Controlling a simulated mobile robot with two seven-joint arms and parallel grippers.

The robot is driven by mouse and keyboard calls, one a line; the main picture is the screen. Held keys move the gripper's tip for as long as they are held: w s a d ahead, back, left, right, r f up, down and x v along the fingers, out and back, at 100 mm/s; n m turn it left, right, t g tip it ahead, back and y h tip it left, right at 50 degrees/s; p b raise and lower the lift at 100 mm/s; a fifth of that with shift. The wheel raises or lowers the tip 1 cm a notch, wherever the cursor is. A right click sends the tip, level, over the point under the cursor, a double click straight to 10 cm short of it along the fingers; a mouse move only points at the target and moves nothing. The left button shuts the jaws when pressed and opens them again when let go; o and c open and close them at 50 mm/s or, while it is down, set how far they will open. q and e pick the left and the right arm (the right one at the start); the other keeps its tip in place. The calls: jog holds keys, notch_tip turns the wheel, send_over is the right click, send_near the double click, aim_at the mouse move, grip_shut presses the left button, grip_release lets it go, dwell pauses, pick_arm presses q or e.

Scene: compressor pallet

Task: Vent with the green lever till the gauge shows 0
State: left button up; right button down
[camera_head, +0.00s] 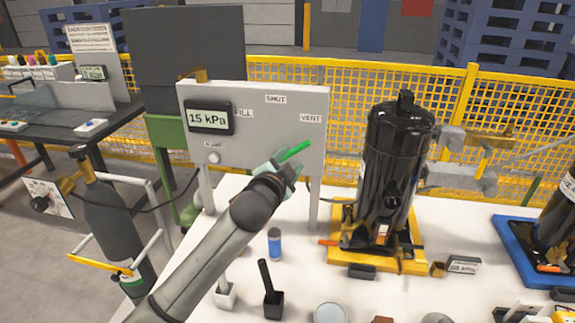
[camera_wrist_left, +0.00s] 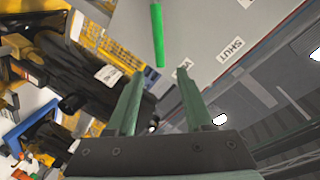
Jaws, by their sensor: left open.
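The grey panel (camera_head: 250,140) stands upright behind the white table, with FILL, SHUT and VENT labels. Its gauge (camera_head: 209,118) reads 15 kPa. The green lever (camera_head: 295,151) slants up to the right, its free end just below the VENT label (camera_head: 311,118). My left gripper (camera_head: 284,166) is at the lever in the head view and partly hides its lower end. In the left wrist view, the lever (camera_wrist_left: 157,35) lies ahead of the open fingers (camera_wrist_left: 158,76), in line with the gap between them. Nothing is between the fingers. My right gripper is not in view.
A black compressor (camera_head: 397,160) on a yellow pallet base (camera_head: 350,250) stands right of the panel. A blue can (camera_head: 274,244) and black-handled tool (camera_head: 268,290) stand near my left arm. A gas cylinder (camera_head: 113,215) is at the left, yellow mesh fence (camera_head: 345,95) behind.

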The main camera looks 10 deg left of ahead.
pick_arm(q)
jog(key=shift+v, duration=0.95)
jog(key=s+a+f+n+g+y, duration=0.1)
jog(key=s+a+f+n+g, duration=0.2)
jog(key=s+f, duration=0.65)
jog(key=s+a+f+n+g+y, duration=0.1)
jog(key=s+a+f+n+g, duration=0.2)
jog(key=s+f, duration=0.65)
jog(key=s+a+f+n+g, duration=0.2)
jog(key=s+a+f+g, duration=0.1)
jog(key=s, duration=0.7)
jog(key=s+a+f+n+g, duration=0.2)
jog(key=s+f+g, duration=0.15)
jog(key=s, duration=0.65)
jog(key=w+d+f+t+h, duration=0.1)
jog(key=d+f+t, duration=0.1)
jog(key=f, duration=0.3)
jog(key=w+d+f+t, duration=0.2)
jog(key=f+t, duration=0.1)
jog(key=f, duration=0.3)
jog(key=shift+w+t+h, duration=0.25)
jog(key=shift+t+h, duration=0.1)
jog(key=shift+h, duration=0.05)
jog(key=shift+f, duration=0.1)
dwell(1.6)
